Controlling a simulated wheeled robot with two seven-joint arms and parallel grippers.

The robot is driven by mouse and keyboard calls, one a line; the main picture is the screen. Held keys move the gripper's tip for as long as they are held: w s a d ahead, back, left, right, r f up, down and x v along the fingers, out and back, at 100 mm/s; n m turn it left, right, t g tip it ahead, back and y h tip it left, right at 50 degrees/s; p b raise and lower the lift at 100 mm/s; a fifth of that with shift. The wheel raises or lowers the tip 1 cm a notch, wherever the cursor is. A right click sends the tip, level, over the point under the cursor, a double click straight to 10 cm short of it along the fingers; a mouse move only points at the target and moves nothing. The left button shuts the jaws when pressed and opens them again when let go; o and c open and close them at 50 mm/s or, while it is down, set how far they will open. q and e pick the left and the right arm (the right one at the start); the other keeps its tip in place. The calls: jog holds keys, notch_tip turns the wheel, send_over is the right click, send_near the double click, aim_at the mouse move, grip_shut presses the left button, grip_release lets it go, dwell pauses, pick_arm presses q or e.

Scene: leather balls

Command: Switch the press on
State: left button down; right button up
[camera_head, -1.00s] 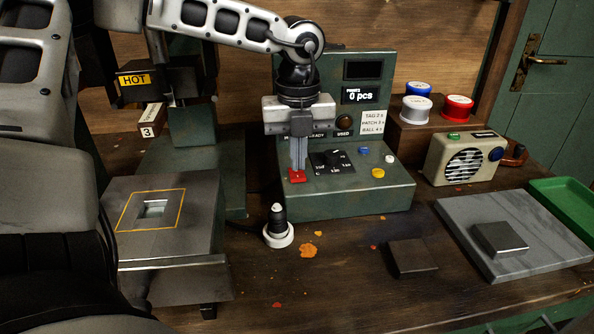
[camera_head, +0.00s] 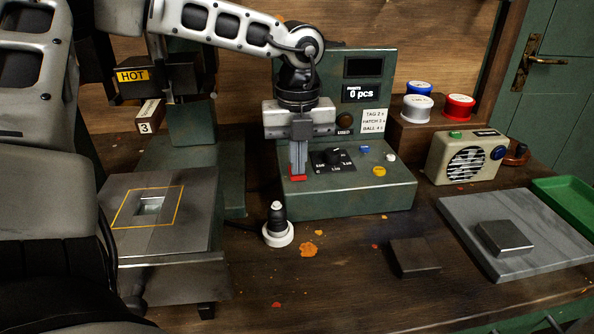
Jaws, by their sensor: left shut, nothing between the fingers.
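The press's green control console (camera_head: 345,195) stands at the back centre of the bench. Its small screen (camera_head: 361,94) reads "0 pcs". A red switch (camera_head: 297,179) sits at the front left of the console's sloped panel. My left gripper (camera_head: 298,173) points straight down with its fingers shut and empty. Its fingertips are at the red switch and hide part of it; contact looks likely but cannot be told for certain. The press (camera_head: 190,120) with a yellow "HOT" label stands to the left. My right gripper is out of view.
Beside the switch are a black dial (camera_head: 333,160) and blue, white and yellow buttons. A black-and-white knob-like object (camera_head: 277,228) stands in front of the console. A radio (camera_head: 467,157) and a grey slab (camera_head: 515,235) lie to the right.

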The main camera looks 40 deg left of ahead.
pick_arm(q)
jog(key=shift+f, duration=0.25)
jog(key=shift+r+p, duration=1.55)
jog(key=shift+r, duration=2)
